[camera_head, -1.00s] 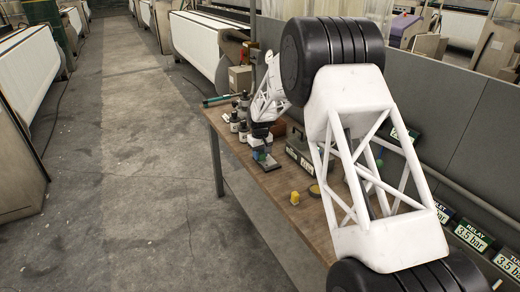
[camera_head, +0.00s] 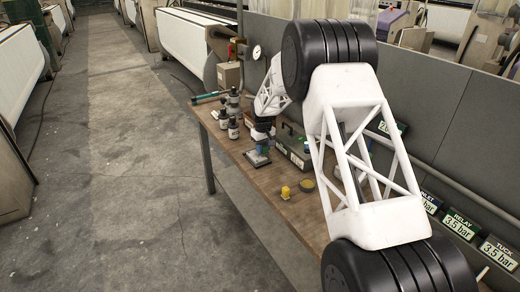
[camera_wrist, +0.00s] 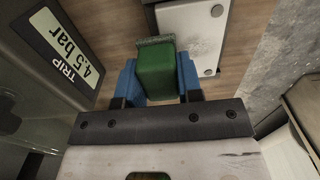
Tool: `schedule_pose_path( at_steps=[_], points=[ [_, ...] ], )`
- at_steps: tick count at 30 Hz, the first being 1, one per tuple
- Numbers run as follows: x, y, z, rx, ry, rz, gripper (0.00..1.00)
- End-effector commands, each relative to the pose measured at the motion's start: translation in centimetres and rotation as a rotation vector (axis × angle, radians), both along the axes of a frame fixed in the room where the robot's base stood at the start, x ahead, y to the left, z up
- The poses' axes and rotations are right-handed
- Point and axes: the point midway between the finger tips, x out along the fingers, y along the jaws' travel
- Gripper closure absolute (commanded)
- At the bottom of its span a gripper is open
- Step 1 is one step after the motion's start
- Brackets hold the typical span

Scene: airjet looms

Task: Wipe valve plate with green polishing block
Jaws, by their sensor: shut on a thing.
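My gripper (camera_wrist: 158,82) is shut on the green polishing block (camera_wrist: 156,66), which sits between its two blue fingers in the wrist view. In the head view my gripper (camera_head: 262,142) is low over the bench, at the plate (camera_head: 257,159). The block is hard to make out there. I cannot tell whether it touches the plate.
A TRIP 4.5 bar sign (camera_wrist: 68,48) stands close to my gripper's left.

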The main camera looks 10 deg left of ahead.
Motion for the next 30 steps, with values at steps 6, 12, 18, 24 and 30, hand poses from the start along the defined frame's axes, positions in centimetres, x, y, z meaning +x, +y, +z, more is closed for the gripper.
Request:
schedule_pose_path(
  at_steps=[6,12,18,24,30],
  points=[
    [-0.9,0.8,-0.3,-0.001,0.003,0.001,1.0],
    [-1.6,1.6,-0.4,-0.001,0.003,0.001,1.0],
    [-2.8,2.8,-0.3,-0.001,0.002,0.002,1.0],
    [-4.1,4.1,-0.2,0.0,0.001,0.002,1.0],
    [-4.7,4.7,0.4,0.001,-0.001,0.001,1.0]
  ],
)
